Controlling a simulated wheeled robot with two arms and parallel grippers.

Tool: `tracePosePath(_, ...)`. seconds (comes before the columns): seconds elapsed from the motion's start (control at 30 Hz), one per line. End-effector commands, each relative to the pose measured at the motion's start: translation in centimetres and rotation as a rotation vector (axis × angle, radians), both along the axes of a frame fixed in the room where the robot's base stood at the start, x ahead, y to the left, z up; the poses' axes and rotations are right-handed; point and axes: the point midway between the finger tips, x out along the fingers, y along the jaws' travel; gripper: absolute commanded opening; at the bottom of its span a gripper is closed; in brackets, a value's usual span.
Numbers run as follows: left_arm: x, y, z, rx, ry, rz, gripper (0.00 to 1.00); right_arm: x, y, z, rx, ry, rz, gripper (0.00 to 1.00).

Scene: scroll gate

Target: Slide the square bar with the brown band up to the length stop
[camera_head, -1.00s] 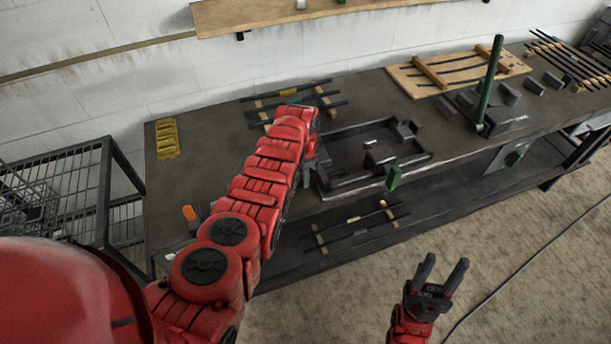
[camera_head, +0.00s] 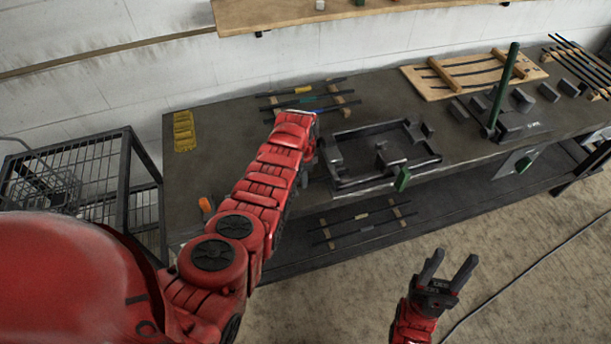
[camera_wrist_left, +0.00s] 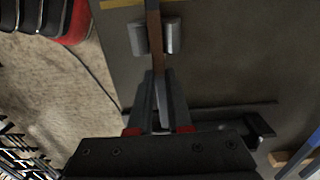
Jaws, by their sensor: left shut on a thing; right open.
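The square bar (camera_wrist_left: 154,55) with the brown band shows in the left wrist view, running from the top edge down into my left gripper (camera_wrist_left: 160,112). The gripper is shut on the bar. Further along, the bar passes between two grey blocks (camera_wrist_left: 172,36). In the head view my red left forearm hides the bar and most of the left gripper, beside the left side of the black tray-like fixture (camera_head: 345,184). I cannot tell which part is the length stop. My right gripper (camera_head: 446,270) is open and empty, over the floor before the bench.
Banded bars (camera_head: 305,90) lie on wooden strips behind my left arm; more lie on the lower shelf (camera_head: 362,218). A green post (camera_head: 504,85) and loose dark blocks (camera_head: 523,99) stand right. A yellow piece (camera_head: 184,131) lies left, near a wire cart (camera_head: 80,180).

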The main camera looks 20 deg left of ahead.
Motion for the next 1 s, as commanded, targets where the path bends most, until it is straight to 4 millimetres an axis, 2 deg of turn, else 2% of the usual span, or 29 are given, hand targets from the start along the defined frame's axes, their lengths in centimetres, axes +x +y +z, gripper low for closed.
tracePosePath(0.2, -0.6, 0.68, 0.11, 0.0, 0.002, -0.001, 0.0, 0.0, 0.0, 1.08, 0.0, 0.0, 0.0, 0.5)
tracePosePath(0.5, -0.64, 0.78, 0.0, -0.001, -0.001, -0.003, 0.0, 0.0, 0.0, 1.11, 0.0, 0.0, 0.0, 0.5)
tracePosePath(0.53, -0.63, 0.78, 0.01, -0.001, -0.001, -0.003, 0.19, -0.01, 0.0, 1.1, 0.0, 0.0, 0.0, 0.5)
tracePosePath(0.7, -0.62, 0.75, 0.01, -0.001, -0.001, -0.003, 0.5, 0.0, -0.01, 1.1, 0.0, 0.0, 0.0, 0.5)
tracePosePath(0.73, -0.62, 0.75, 0.01, -0.001, -0.001, -0.003, 0.52, -0.01, -0.01, 1.1, 0.0, 0.0, 0.0, 0.5)
tracePosePath(1.0, -0.6, 0.74, 0.04, -0.002, -0.001, -0.003, 0.52, 0.0, 0.0, 1.09, 0.0, 0.0, 0.0, 0.5)
